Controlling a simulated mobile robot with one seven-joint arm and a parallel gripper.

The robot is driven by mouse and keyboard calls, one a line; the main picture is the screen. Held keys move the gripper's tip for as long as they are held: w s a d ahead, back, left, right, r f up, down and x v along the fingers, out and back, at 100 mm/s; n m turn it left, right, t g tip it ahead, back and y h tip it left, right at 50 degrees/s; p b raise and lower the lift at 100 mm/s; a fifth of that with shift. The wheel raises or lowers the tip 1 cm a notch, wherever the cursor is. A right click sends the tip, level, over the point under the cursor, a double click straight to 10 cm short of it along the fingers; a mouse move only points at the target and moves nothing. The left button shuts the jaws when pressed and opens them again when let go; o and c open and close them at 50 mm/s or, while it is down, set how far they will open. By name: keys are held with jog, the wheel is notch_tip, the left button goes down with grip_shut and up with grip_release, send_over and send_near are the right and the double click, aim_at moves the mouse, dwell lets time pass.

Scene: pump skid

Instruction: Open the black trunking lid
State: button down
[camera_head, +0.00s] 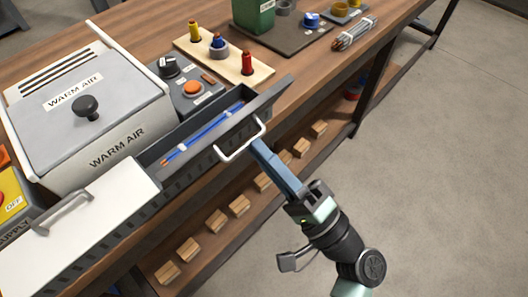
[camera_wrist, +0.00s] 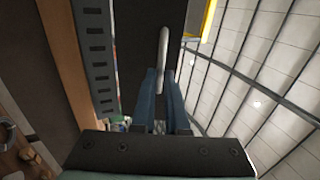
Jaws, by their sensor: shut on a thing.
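The black trunking lid (camera_head: 270,103) stands tilted up along the front edge of the slotted trunking (camera_head: 150,217), uncovering blue cables (camera_head: 200,135) inside. A pale bar handle (camera_head: 238,143) is on the lid's outer face. My gripper (camera_head: 257,143) is shut on the right end of this handle, in front of the lid. In the wrist view, the blue fingers (camera_wrist: 160,78) close around the grey handle (camera_wrist: 162,50), with the dark lid (camera_wrist: 135,40) behind it. The slotted trunking wall (camera_wrist: 97,50) shows at left there.
A white lid (camera_head: 90,230) with a grey handle covers the left trunking section. The warm air box (camera_head: 85,125) and a control panel with an orange button (camera_head: 193,89) stand behind. Wooden blocks (camera_head: 240,205) lie on the shelf below. The floor at right is clear.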

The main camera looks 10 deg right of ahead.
jog(key=shift+w+a+f, duration=0.1)
jog(key=shift+a+f, duration=0.2)
jog(key=shift+f, duration=0.15)
jog(key=c, duration=0.9)
grip_release()
jog(key=shift+w, duration=0.15)
jog(key=shift+d+r, duration=0.1)
jog(key=shift+d, duration=0.05)
jog(key=v, duration=1.3)
jog(key=shift+r+b, duration=0.1)
jog(key=shift+b, duration=0.25)
